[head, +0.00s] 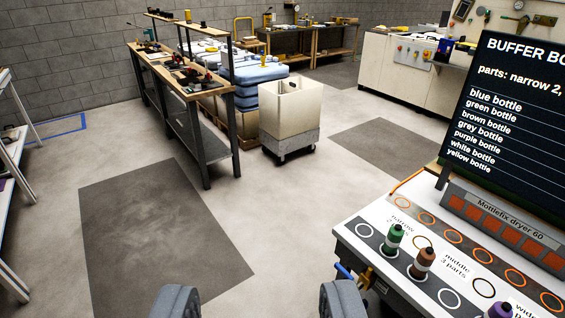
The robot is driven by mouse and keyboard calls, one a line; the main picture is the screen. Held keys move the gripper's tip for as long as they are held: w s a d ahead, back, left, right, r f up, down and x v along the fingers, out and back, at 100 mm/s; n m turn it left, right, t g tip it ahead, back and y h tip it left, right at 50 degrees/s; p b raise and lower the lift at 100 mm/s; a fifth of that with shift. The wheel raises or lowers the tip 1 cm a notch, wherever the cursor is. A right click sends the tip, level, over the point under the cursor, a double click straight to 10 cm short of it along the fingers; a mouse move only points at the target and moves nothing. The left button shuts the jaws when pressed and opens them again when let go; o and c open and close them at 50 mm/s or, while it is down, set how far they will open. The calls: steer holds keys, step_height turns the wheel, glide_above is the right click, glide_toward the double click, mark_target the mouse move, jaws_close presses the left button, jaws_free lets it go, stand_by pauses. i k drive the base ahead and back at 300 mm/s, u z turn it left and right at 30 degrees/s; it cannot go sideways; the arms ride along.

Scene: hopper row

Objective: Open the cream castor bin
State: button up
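The cream castor bin (286,112) stands on the floor near the picture's middle, at the end of the workbench. It has tall cream walls, a speckled grey lower part and small dark castors. Its top looks open, and no lid can be made out; what lies inside is hidden. My gripper (258,302) shows at the bottom edge as two grey fingers set wide apart. It is open, with nothing between the fingers, and well short of the bin.
A workbench (208,142) with tools stands left of the bin, with blue sacks (258,72) behind. A bottle table (350,232) and a dark board (515,125) fill the right. Dark floor mats (160,230) lie flat; the floor between me and the bin is clear.

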mark_target(288, 122)
steer(key=i, duration=5.4)
steer(key=z, duration=2.5)
steer(key=i, duration=1.45)
steer(key=u, duration=0.05)
